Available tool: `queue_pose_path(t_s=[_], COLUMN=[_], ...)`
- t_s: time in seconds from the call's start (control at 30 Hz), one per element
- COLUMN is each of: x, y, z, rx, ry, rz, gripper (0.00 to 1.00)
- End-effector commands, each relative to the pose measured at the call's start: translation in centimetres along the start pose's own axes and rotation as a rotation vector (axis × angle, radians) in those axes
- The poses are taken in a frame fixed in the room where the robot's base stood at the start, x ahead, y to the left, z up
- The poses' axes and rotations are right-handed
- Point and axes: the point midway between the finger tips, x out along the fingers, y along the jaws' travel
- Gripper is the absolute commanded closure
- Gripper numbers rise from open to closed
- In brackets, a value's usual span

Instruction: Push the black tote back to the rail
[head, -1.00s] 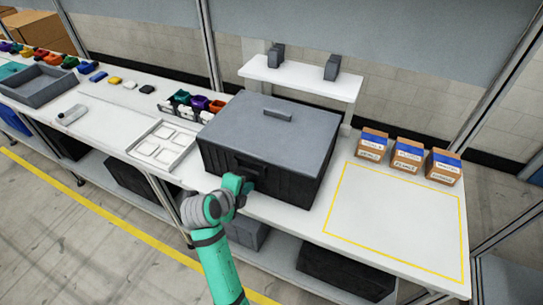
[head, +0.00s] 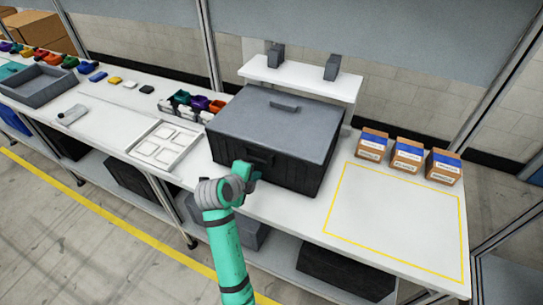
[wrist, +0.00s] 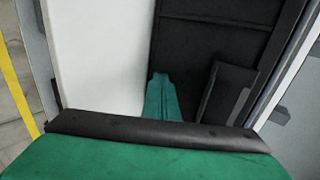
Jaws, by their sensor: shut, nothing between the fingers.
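The black tote (head: 299,169) with its grey lid (head: 275,122) stands upright on the white bench, below the raised shelf in the head view. Its dark front wall also fills much of the wrist view (wrist: 208,45). My green gripper (head: 252,173) is shut and empty at the left part of the tote's front, below its front handle. The closed fingers (wrist: 162,97) point at the front wall in the wrist view; I cannot tell whether they touch it. I cannot make out the rail behind the tote.
A white shelf (head: 300,78) stands behind the tote. A white tray (head: 183,150) and several coloured bins (head: 198,103) are to its left. Several small cartons (head: 406,155) and a clear yellow-outlined area (head: 395,215) are to its right.

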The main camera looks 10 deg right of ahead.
Motion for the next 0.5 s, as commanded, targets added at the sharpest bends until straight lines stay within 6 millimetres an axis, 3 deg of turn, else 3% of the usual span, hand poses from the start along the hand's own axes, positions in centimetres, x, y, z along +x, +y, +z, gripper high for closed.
queue_pose_path(t_s=[0.5], x=[2.1], y=[-1.6], z=[0.0], rx=[0.000], ry=[0.001], rz=[0.001], gripper=[1.00])
